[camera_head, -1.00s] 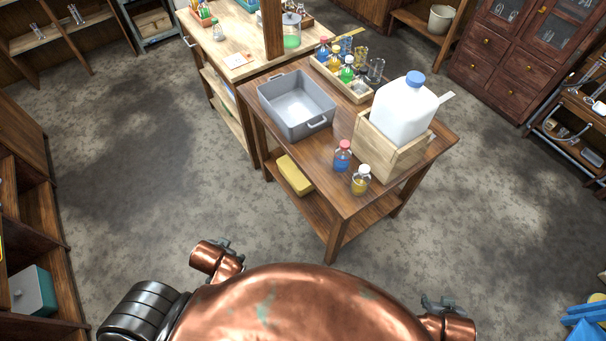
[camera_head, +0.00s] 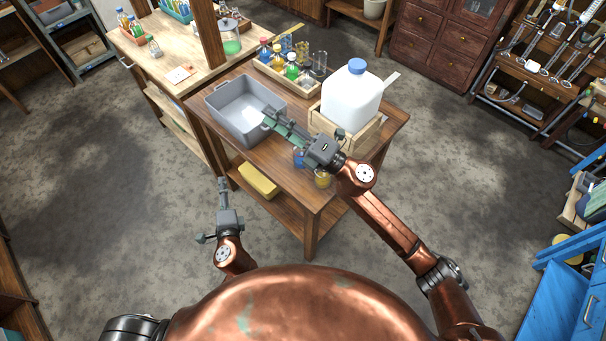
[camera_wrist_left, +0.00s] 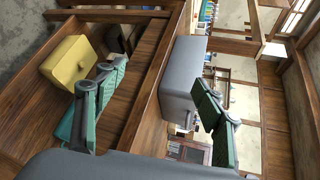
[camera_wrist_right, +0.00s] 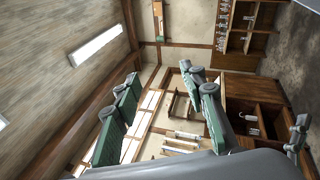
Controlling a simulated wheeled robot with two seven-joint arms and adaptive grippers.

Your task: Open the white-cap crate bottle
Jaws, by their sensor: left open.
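A small bottle of yellow liquid (camera_head: 322,181) stands on the front edge of the table. Its top is hidden now behind my right arm; a second earlier it showed a white cap. A blue bottle (camera_head: 299,158) stands beside it, its top also hidden. A bottle of green liquid (camera_head: 291,71) stands in the wooden crate at the back with other bottles. My right gripper (camera_head: 270,117) is open and empty above the table, in front of the grey basin's right side. My left gripper (camera_head: 222,184) is open and empty, low in front of the table.
The grey basin (camera_head: 222,119) stands at the table's left. A large white jug with a blue cap (camera_head: 351,99) stands in a wooden box (camera_head: 362,138) at right. The wooden crate (camera_head: 272,74) lies behind. A yellow block (camera_head: 258,181) lies on the lower shelf.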

